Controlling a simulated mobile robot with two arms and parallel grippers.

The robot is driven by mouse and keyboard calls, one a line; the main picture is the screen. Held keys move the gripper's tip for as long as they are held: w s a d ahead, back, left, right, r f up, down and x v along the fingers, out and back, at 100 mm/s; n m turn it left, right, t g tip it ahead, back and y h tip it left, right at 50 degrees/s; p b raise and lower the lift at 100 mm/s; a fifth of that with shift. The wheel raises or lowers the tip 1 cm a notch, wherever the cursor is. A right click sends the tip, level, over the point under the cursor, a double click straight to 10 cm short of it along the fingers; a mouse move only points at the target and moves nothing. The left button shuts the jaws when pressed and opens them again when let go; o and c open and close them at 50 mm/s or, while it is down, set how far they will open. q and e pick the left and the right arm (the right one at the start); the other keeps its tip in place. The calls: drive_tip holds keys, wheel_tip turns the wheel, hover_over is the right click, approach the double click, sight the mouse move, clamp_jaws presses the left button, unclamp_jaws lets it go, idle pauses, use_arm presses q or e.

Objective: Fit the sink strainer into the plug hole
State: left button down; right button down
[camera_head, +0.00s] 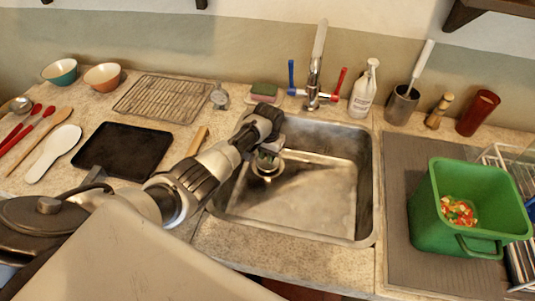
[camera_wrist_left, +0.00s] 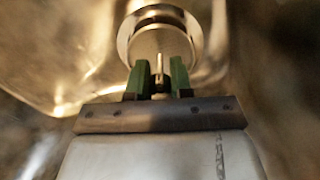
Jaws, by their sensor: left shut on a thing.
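My left gripper (camera_head: 268,150) reaches over the left side of the steel sink (camera_head: 310,205). In the left wrist view, its green-padded fingers (camera_wrist_left: 158,72) are shut on the thin upright stem of the sink strainer (camera_wrist_left: 150,42). The strainer is a round metal piece with a shiny rim, and it also shows in the head view (camera_head: 267,166) below the gripper, inside the basin. The plug hole cannot be told apart from the strainer. I cannot tell whether the strainer touches the basin floor. My right gripper is not in view.
A tap (camera_head: 316,75) with blue and red levers stands behind the sink. A soap bottle (camera_head: 363,90) and sponge (camera_head: 264,90) are at its back edge. A green bin (camera_head: 425,210) stands to the right; a black tray (camera_head: 122,150) lies left. The basin's right part is clear.

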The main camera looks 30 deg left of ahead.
use_arm(q)
drive_tip(key=shift+f+b, duration=0.9)
drive_tip(key=shift+f, duration=0.3)
drive_tip(key=c, duration=0.9)
unclamp_jaws()
wheel_tip(320, 180, up, 11)
drive_tip(key=shift+w+f+p, duration=0.1)
drive_tip(key=shift+p, duration=0.5)
